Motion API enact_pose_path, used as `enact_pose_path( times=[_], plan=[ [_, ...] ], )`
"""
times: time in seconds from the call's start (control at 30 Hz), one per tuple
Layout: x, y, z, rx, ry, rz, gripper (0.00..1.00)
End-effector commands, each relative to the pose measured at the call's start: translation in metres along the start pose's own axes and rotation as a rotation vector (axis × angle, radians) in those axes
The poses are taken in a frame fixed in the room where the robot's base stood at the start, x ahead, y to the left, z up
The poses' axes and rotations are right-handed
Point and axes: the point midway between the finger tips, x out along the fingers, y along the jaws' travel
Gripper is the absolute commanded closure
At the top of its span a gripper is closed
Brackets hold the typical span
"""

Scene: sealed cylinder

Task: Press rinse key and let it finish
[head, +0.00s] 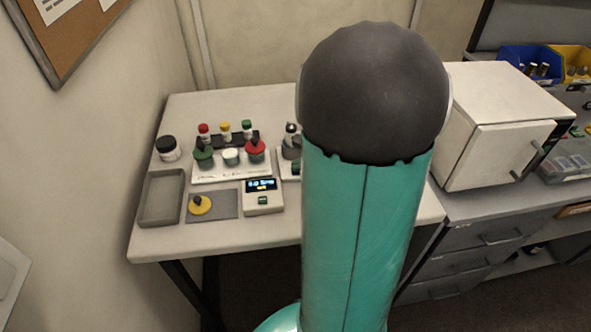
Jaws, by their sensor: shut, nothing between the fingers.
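A small white device (263,207) with a lit display (261,184) stands near the table's front edge. It has a green key (262,200) below the display. Behind it, a second device (286,171) with another green key (296,168) is partly hidden by my arm. I cannot read any label, so I cannot tell which key is the rinse key. A grey bottle-like part (291,137) stands at the back of the second device. My arm fills the middle of the view. My gripper is not in view.
A white rack (232,174) holds green, white and red-topped pieces; vials (225,130) stand behind. A grey tray (161,198), a dark-lidded jar (168,150) and a yellow disc with a black knob (200,205) on a grey mat (226,207) are left. A white cabinet (490,155) stands right.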

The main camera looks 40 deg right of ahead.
Motion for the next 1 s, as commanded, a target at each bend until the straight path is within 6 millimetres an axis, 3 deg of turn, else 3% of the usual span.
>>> enact_pose_path(
  times=[1.0],
  plan=[
    [-0.011, -0.008, 0.008, 0.000, 0.000, 0.000, 1.00]
  ],
)
